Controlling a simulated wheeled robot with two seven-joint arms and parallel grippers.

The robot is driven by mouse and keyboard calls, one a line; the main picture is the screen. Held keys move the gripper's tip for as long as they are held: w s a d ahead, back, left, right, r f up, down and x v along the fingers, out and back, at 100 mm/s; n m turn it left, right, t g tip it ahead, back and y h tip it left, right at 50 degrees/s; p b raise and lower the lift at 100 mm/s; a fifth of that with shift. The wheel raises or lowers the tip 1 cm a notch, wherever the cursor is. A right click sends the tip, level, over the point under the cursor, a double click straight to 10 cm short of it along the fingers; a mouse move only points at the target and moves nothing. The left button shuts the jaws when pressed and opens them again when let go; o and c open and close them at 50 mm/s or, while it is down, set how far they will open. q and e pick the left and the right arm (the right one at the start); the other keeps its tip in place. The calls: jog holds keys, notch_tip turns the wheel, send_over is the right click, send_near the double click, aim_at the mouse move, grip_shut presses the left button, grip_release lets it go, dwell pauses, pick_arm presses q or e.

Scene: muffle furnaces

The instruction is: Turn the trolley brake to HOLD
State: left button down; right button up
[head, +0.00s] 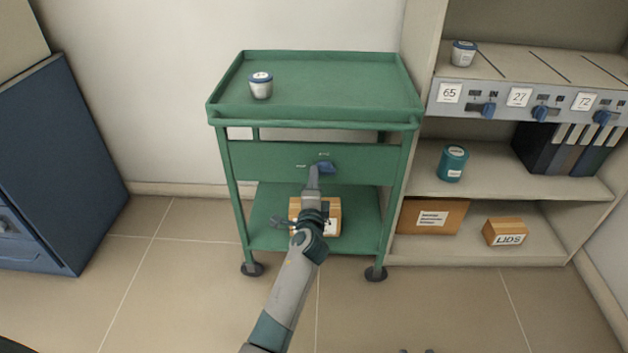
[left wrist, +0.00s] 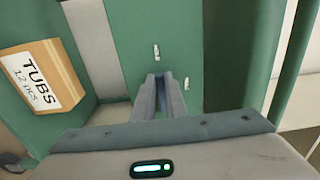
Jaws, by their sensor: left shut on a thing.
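The green trolley (head: 385,108) stands against the wall. Its front panel carries a blue brake knob (head: 326,168) with two small white marks around it, too small to read. My left gripper (head: 315,171) reaches up to the panel and is shut on the knob. In the left wrist view the fingers of my left gripper (left wrist: 160,90) meet the green panel, close together, and largely hide the knob. The two white marks show above and to the right of the fingertips. Small dark tips at the head view's bottom edge may be my right gripper (head: 416,351).
A lidded tub (head: 261,86) stands on the trolley's top tray. A box labelled TUBS (left wrist: 42,77) sits on its lower shelf, behind my left arm. A shelf unit (head: 413,130) with blue knobs and boxes stands at the right. A blue cabinet (head: 65,160) stands at the left.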

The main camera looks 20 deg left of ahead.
pick_arm(q)
jog(key=shift+f, duration=0.15)
pick_arm(e)
jog(key=shift+r, duration=0.2)
pick_arm(q)
jog(key=c, duration=1.8)
grip_release()
jog(key=shift+s, duration=0.1)
